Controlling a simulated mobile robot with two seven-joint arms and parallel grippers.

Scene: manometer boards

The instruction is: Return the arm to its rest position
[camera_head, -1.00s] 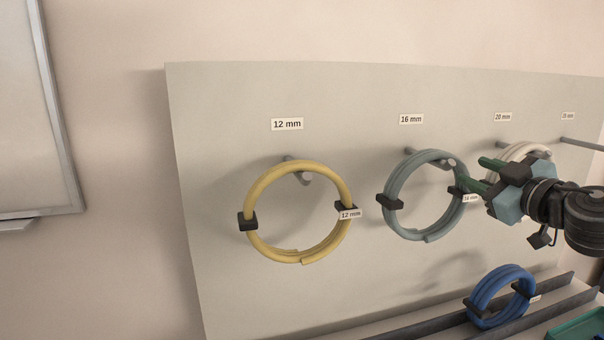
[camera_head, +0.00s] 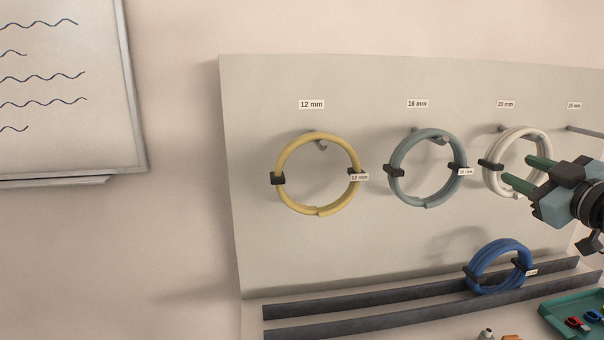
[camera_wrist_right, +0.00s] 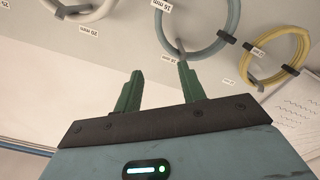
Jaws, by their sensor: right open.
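My right gripper (camera_head: 524,174) is open and empty, its two green fingers apart, at the right of the head view. In that view it overlaps the edge of the white hose coil (camera_head: 490,178), which hangs under the 20 mm label. The wrist view shows the open fingers (camera_wrist_right: 158,92) with nothing between them, apart from the grey-blue coil (camera_wrist_right: 222,38) beyond. In the head view the grey-blue coil (camera_head: 393,180) hangs on the 16 mm peg and the yellow coil (camera_head: 283,196) on the 12 mm peg. My left gripper is not in view.
A blue coil (camera_head: 481,267) stands in the dark rail (camera_head: 370,299) below the board. The peg at far right (camera_head: 585,131) is bare. A green tray (camera_head: 556,318) with small parts is at lower right. A whiteboard (camera_head: 60,140) hangs at left.

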